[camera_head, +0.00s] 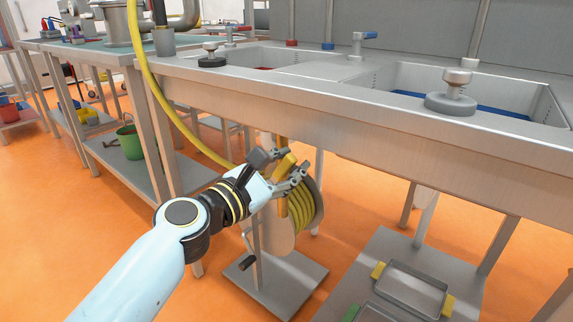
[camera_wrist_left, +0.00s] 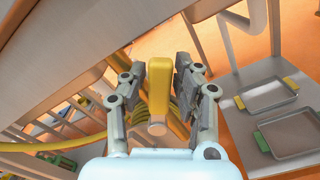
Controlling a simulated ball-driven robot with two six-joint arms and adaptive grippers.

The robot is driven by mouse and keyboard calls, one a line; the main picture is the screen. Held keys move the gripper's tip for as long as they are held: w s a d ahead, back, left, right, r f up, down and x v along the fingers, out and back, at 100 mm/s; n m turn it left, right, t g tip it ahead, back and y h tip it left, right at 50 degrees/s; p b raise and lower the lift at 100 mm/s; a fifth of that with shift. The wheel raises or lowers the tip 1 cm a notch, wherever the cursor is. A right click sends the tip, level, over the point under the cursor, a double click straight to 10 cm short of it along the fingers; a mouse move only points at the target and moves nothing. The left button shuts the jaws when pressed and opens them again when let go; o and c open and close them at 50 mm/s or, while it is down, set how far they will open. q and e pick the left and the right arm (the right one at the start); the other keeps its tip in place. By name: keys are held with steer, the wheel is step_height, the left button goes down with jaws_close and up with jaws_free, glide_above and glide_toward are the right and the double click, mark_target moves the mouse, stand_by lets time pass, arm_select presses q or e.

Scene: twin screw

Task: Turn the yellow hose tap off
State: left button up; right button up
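The yellow hose tap (camera_head: 286,166) has a bar-shaped handle under the sink's front edge, just above the hose reel. In the left wrist view the yellow handle (camera_wrist_left: 159,82) points upward in the picture, between my left gripper's fingers. My left gripper (camera_head: 291,162) is open, with one finger on each side of the handle; its fingers also show in the left wrist view (camera_wrist_left: 160,65). Whether either finger touches the handle I cannot tell. The coiled yellow hose (camera_head: 303,208) hangs on its reel below, partly hidden by my gripper. My right gripper is not in view.
The steel sink counter (camera_head: 340,135) overhangs close above my left gripper. The yellow hose line (camera_head: 165,108) runs down from the counter at left. The reel's stand has a grey base plate (camera_head: 290,285). Trays (camera_head: 412,290) lie on a low shelf at right.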

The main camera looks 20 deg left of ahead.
arm_select(q)
steer(key=shift+c, duration=0.4)
jaws_close()
steer(key=shift+f, duration=0.1)
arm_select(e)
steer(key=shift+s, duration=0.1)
arm_select(q)
steer(key=shift+s+d+f+m+b, duration=0.15)
steer(key=shift+d+f+m+b, duration=0.2)
steer(key=shift+m+b, duration=0.3)
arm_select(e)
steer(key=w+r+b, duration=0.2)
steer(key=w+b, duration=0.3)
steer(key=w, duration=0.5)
arm_select(q)
steer(key=f+m+b, duration=0.1)
steer(key=m, duration=0.2)
steer(key=d+f+m+b, duration=0.1)
steer(key=f+m, duration=0.1)
steer(key=m, duration=0.2)
steer(key=s+d+f+m+b, duration=0.1)
steer(key=f+m, duration=0.1)
steer(key=m, duration=0.1)
steer(key=shift+d+f, duration=0.15)
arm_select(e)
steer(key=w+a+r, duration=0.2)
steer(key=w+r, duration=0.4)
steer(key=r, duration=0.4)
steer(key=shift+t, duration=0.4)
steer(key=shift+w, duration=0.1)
